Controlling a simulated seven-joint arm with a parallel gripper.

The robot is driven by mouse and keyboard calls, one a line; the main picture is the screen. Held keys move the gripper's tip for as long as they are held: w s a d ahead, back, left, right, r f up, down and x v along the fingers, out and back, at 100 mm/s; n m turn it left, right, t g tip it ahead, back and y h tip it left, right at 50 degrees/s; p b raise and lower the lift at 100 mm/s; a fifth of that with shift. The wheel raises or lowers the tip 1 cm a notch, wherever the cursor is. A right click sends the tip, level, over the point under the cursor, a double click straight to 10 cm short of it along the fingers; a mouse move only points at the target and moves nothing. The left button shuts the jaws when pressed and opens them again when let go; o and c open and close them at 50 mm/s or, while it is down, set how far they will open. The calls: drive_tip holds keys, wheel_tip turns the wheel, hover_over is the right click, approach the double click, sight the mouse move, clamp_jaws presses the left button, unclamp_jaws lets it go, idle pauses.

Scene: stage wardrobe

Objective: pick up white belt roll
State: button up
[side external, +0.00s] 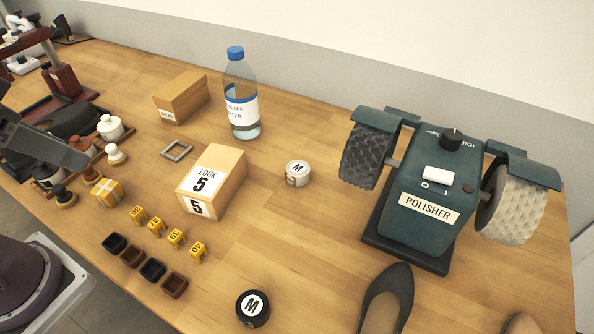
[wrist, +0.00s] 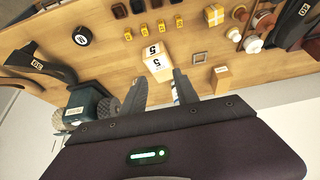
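The white belt roll (side external: 298,180) is a small white cylinder with a round M label on top. It stands upright on the table between the LOOK 5 box and the polisher in the side view. I cannot make it out in the wrist view, where my gripper may hide it. My gripper (wrist: 160,80) is open in the wrist view, its two grey fingers apart with nothing seen held between them. The LOOK 5 box (wrist: 157,63) shows beyond the fingertips. I cannot pick out my gripper in the side view.
The LOOK 5 box (side external: 221,175) stands left of the roll, the green polisher (side external: 420,210) right. A water bottle (side external: 241,105) stands behind. A black M roll (side external: 253,309) is in front. Small cups (side external: 132,256) and yellow number tags (side external: 176,238) lie front left.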

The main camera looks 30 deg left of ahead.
drive_tip(key=o, duration=0.8)
drive_tip(key=n+t, duration=0.3)
drive_tip(key=t, duration=0.1)
hover_over(295, 174)
drive_tip(key=s+d, duration=0.2)
drive_tip(key=s, duration=0.2)
wheel_tip(295, 174, down, 15)
drive_tip(key=f+t, duration=0.1)
drive_tip(key=f, duration=0.2)
drive_tip(key=f+y, duration=0.1)
drive_tip(key=f, duration=0.2)
drive_tip(key=a+f+t+y, duration=0.1)
drive_tip(key=f, duration=0.2)
drive_tip(key=shift+s+m+t, duration=0.15)
drive_tip(key=shift+m+t, duration=0.15)
drive_tip(key=shift+f, duration=0.25)
drive_tip(key=x, duration=0.7)
drive_tip(key=shift+a+r, duration=0.15)
drive_tip(key=shift+r, duration=0.05)
